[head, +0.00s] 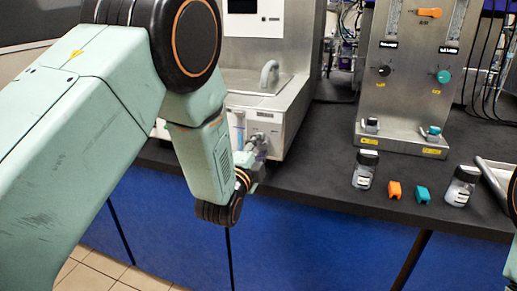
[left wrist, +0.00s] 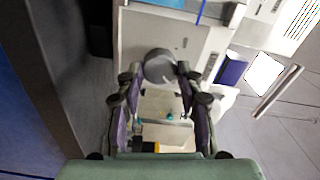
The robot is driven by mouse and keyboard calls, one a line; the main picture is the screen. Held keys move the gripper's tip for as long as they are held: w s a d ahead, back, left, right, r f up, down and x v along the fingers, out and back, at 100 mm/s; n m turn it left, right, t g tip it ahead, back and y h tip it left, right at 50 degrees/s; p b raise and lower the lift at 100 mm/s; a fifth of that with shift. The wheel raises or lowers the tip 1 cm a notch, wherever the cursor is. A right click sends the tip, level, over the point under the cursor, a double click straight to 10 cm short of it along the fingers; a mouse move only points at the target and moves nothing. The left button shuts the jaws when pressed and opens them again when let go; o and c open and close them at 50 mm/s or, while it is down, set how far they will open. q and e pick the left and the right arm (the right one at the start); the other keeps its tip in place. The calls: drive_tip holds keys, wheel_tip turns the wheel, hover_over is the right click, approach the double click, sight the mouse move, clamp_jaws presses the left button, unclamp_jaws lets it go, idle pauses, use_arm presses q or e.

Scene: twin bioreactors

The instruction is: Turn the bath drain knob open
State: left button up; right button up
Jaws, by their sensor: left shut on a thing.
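The bath (head: 290,100) is a white box with a metal top and a curved grey pipe, standing on the dark bench. My left gripper (head: 250,158) reaches its front face, near the small fittings there. In the left wrist view, the fingers of the left gripper (left wrist: 157,80) close on both sides of a round grey knob (left wrist: 160,64), which I take to be the drain knob. The arm and fingers partly hide the knob in the head view, and I cannot tell its turn angle. My right gripper is not in view.
Blue cabinet fronts (head: 300,245) lie below the bench edge.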

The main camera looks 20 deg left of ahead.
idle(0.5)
use_arm(q)
drive_tip(key=o, duration=1.2)
drive_tip(key=shift+s, duration=0.1)
drive_tip(key=s, duration=1.1)
drive_tip(key=shift+s+a, duration=0.2)
drive_tip(key=shift+s, duration=0.2)
